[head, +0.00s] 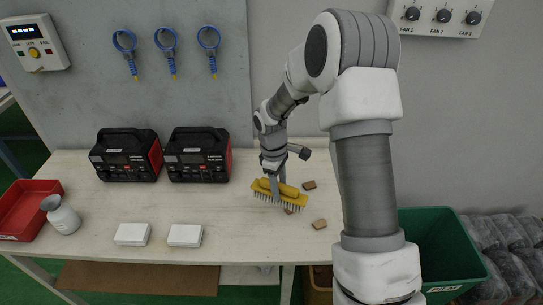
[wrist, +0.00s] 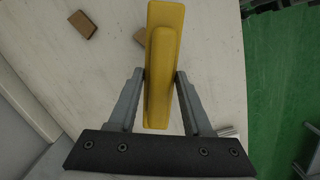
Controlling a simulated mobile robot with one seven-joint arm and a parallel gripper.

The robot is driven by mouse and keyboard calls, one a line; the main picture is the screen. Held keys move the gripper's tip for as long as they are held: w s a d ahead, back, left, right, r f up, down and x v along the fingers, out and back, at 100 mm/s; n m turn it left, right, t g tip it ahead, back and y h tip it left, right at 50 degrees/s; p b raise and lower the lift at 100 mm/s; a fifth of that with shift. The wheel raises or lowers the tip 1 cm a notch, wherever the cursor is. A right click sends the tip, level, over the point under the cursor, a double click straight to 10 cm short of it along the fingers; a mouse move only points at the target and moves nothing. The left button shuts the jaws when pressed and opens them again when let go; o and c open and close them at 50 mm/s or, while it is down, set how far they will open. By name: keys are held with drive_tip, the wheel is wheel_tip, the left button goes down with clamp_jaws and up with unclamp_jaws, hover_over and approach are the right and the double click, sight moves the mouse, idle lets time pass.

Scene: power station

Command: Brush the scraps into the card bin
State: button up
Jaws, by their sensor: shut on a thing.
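My gripper (head: 275,183) is shut on the handle of a yellow brush (head: 291,194). The brush's dark bristles point down at the right part of the pale table; whether they touch it I cannot tell. In the wrist view the yellow brush (wrist: 165,20) stands between the two fingers of my gripper (wrist: 160,78). One brown scrap (head: 309,185) lies behind the brush, another scrap (head: 319,224) lies in front of it to the right, and a third scrap (head: 289,211) is partly hidden under its bristles. A brown bin (head: 318,293), perhaps the card bin, is partly visible below the table's front edge.
A green bin (head: 437,242) stands right of the table (head: 110,209), partly behind my arm. Two white boxes (head: 132,234), (head: 185,235), a white jar (head: 63,218) and a red tray (head: 30,198) are on the left. Two black-red units (head: 126,160), (head: 198,160) stand at the back.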

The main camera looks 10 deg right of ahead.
drive_tip(key=w+n+t+p, duration=0.15)
drive_tip(key=w+n, duration=0.35)
drive_tip(key=n, duration=0.5)
drive_tip(key=w+n+t+p, duration=0.1)
drive_tip(key=w+n+p, duration=0.2)
drive_tip(key=w+n, duration=0.55)
drive_tip(key=shift+s+f+n+y+b, duration=0.1)
drive_tip(key=shift+s+f+n+b, duration=0.45)
drive_tip(key=shift+f, duration=0.25)
drive_tip(key=shift+s+f+n+y+b, duration=0.1)
drive_tip(key=shift+s+f+n+b, duration=0.25)
drive_tip(key=shift+f+b, duration=0.4)
drive_tip(key=shift+s+f+n+y+b, duration=0.1)
drive_tip(key=shift+s+f+n+b, duration=0.25)
drive_tip(key=shift+s+f+b, duration=0.35)
drive_tip(key=shift+w+f, duration=0.15)
drive_tip(key=s+d+p, duration=0.2)
drive_tip(key=d, duration=1)
drive_tip(key=s+d+p, duration=0.2)
drive_tip(key=d+p, duration=0.1)
drive_tip(key=d, duration=0.8)
drive_tip(key=shift+s+d+p, duration=0.3)
drive_tip(key=shift+s+d, duration=0.05)
wheel_tip(320, 180, up, 7)
drive_tip(key=p, duration=0.4)
drive_tip(key=shift+p, duration=0.4)
